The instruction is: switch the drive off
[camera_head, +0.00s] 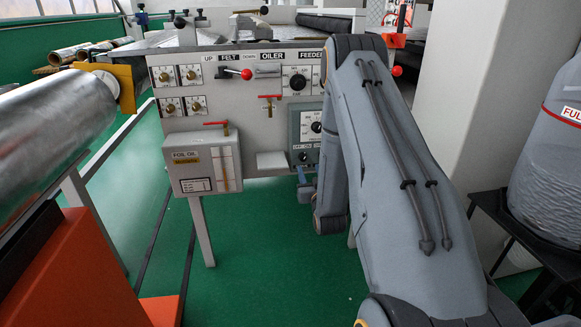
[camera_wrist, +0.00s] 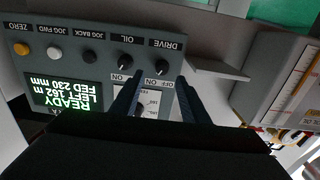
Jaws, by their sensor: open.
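The drive switch (camera_wrist: 162,67) is a small black knob under the upside-down label DRIVE on a grey control panel (camera_wrist: 185,57) in the wrist view. OFF and ON are printed beside it; the pictures are too small to tell for sure which one it points to. My gripper (camera_wrist: 159,84) is open, its two dark fingers pointing at the panel, one on either side of the knob's line. I cannot tell whether they touch it.
A matching OIL knob (camera_wrist: 124,64) sits close left of the drive switch, with jog buttons (camera_wrist: 54,51) and a lit display (camera_wrist: 66,92) farther left. A pale ledge (camera_wrist: 205,67) and foil oil box (camera_wrist: 283,75) lie to the right. A foil roll (camera_head: 50,125) stands left.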

